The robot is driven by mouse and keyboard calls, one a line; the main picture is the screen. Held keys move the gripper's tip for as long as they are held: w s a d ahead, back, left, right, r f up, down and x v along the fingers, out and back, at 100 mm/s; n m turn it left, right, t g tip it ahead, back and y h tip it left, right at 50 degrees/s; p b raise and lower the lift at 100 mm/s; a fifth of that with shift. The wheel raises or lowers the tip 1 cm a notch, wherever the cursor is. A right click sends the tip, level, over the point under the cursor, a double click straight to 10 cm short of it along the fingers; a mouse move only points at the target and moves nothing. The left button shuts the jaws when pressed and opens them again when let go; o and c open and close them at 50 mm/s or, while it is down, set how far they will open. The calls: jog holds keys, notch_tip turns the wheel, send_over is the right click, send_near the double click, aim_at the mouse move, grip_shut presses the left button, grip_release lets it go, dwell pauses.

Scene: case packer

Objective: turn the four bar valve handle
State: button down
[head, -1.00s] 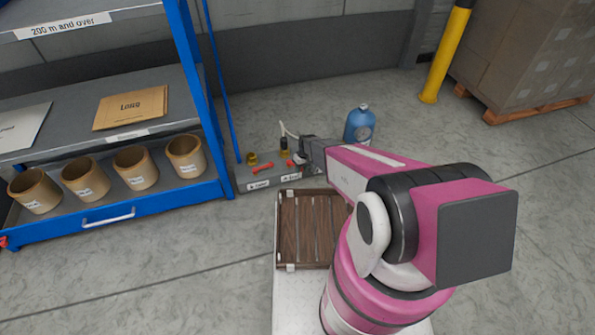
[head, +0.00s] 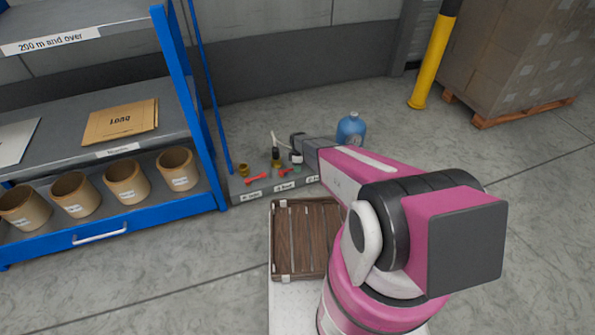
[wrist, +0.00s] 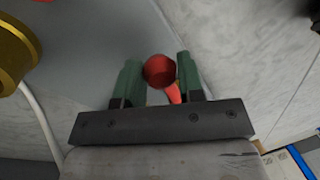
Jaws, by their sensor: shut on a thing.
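A low grey valve panel (head: 236,187) sits on the floor beside the blue rack, with white labels along its front edge, too small to read surely. A red lever handle (head: 256,178) lies over the left label. A second red handle (head: 285,172) is near the middle label, partly hidden by my gripper (head: 295,169). In the wrist view my gripper (wrist: 159,75) has its green fingers on both sides of a red handle with a round end (wrist: 158,69), and is shut on it. A brass fitting (wrist: 14,52) shows at the left.
A blue gas bottle (head: 351,130) stands behind my arm. A blue rack (head: 186,95) with tan pots is at the left. A brown slatted crate (head: 274,240) is in front of the panel. A yellow post (head: 431,70) and stacked cartons are at the back right.

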jog(key=shift+w+a+n, duration=0.2)
jog(key=shift+w+n, duration=0.7)
jog(key=shift+n, duration=0.2)
jog(key=c, duration=0.8)
grip_release()
jog(key=shift+o, duration=0.2)
notch_tip(320, 180, up, 11)
jog(key=w, duration=0.2)
jog(key=shift+f, duration=0.15)
jog(key=shift+a, duration=0.1)
